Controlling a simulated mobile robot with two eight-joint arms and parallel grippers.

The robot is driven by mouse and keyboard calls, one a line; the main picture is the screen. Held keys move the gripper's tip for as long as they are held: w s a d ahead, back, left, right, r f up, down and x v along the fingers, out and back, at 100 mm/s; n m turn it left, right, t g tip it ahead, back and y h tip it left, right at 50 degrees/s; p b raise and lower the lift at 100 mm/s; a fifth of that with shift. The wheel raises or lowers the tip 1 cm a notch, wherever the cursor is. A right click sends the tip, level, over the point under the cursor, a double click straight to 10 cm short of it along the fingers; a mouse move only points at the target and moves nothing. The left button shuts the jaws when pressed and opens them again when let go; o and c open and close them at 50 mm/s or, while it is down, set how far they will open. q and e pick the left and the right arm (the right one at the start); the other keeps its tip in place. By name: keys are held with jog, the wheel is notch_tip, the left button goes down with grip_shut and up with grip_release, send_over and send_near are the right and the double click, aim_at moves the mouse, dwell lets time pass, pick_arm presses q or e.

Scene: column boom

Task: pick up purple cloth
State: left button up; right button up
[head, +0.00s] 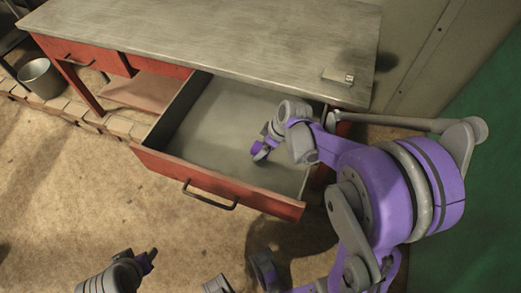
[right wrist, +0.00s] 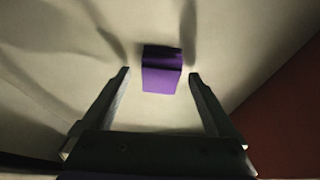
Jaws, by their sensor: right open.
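The purple cloth (right wrist: 161,79) shows in the right wrist view as a small folded block on the pale drawer floor. It lies straight ahead, in line with the gap between my right gripper's fingertips (right wrist: 159,73). The fingers are apart, with nothing gripped; the cloth looks just beyond the tips. In the head view my right gripper (head: 263,147) reaches down into the open drawer (head: 216,187). There I cannot tell the cloth from my own purple parts. My left gripper (head: 149,257) is at the bottom left above the floor; its jaw opening is unclear.
The drawer pulls out from a red workbench with a grey top (head: 210,40). Its red front has a dark handle (head: 210,199). A small object (head: 338,76) lies on the benchtop. A metal bucket (head: 41,78) stands at the left. A red drawer wall (right wrist: 285,125) is at right in the wrist view.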

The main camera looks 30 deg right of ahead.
jog(key=shift+f, duration=0.1)
jog(key=c, duration=1.4)
jog(key=shift+c, duration=0.2)
notch_tip(320, 180, up, 10)
jog(key=p, duration=0.2)
